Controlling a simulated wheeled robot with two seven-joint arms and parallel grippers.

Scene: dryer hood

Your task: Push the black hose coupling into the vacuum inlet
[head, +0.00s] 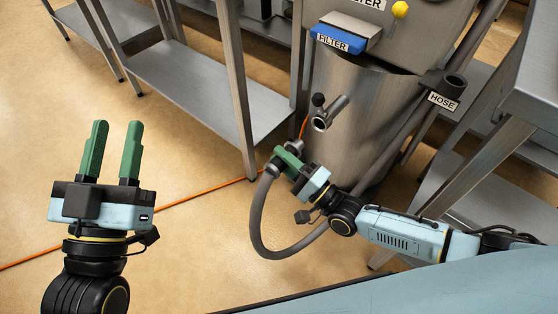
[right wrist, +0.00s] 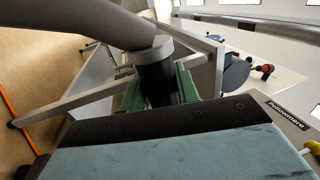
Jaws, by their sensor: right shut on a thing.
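My right gripper (head: 285,160) is shut on the black hose coupling (right wrist: 158,82), at the end of a grey hose (head: 257,222). In the right wrist view the coupling stands between the green fingers, with a grey collar (right wrist: 150,50) and the hose above it. In the head view the gripper mostly hides the coupling. A metal pipe stub (head: 329,114) with an open end, apparently the vacuum inlet, sticks out of the metal drum just up and right of the gripper. The coupling appears apart from it. My left gripper (head: 117,126) is open and empty, away at the left.
The metal drum (head: 362,120) carries a blue filter piece (head: 338,40) and a yellow knob (head: 400,9). A holder labelled HOSE (head: 443,100) is at its right. Steel tables (head: 185,85) stand behind and at the right (head: 535,85). An orange cable (head: 190,196) crosses the open floor.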

